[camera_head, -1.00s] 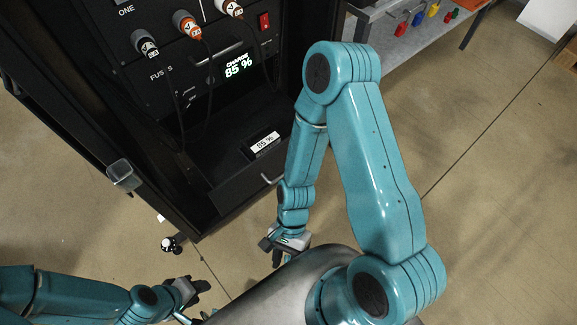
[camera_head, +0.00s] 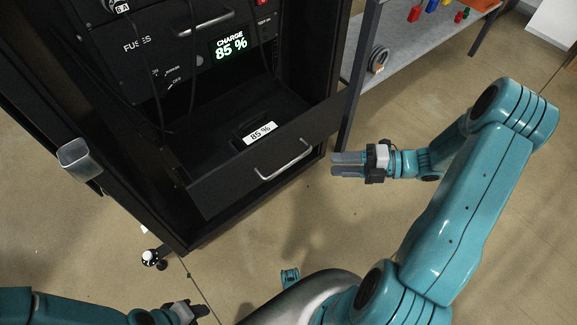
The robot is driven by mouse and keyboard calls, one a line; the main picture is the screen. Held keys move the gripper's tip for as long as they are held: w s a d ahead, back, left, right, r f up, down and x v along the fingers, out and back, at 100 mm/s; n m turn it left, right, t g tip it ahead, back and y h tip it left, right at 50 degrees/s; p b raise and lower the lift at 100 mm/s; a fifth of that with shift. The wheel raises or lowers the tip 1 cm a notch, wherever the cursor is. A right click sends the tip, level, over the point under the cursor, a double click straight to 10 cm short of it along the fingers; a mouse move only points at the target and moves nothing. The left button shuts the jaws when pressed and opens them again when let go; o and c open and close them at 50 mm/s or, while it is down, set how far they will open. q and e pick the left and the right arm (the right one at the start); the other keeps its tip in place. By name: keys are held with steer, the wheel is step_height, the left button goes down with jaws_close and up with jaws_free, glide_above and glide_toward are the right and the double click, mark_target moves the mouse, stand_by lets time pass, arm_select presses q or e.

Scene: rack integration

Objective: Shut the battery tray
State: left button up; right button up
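The battery tray (camera_head: 225,186) is a black drawer low in the dark rack, and it stands pulled out. A silver bar handle (camera_head: 283,160) is on its front panel. A battery (camera_head: 262,133) with a white "85 %" label sits inside the tray. My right gripper (camera_head: 348,164) is to the right of the tray, apart from it, with its two grey fingers pointing left and nothing seen held. The gap between them is too small to judge. My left gripper (camera_head: 190,311) is low at the bottom edge, below the rack and partly cut off; its fingers are unclear.
The rack's charge display (camera_head: 231,46) reads 85 %, above the tray. Black cables hang in front of the panel. A clear cup-like holder (camera_head: 79,160) is on the rack's left side. A grey shelf (camera_head: 410,48) with coloured items stands right. The floor before the tray is open.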

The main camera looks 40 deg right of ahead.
mark_target(288, 163)
steer(key=b+x, duration=0.2)
steer(key=x, duration=1.1)
steer(key=shift+w+a+f, duration=0.1)
steer(key=shift+w+a, duration=0.05)
steer(key=shift+a, duration=0.05)
steer(key=shift+c, duration=0.3)
jaws_close()
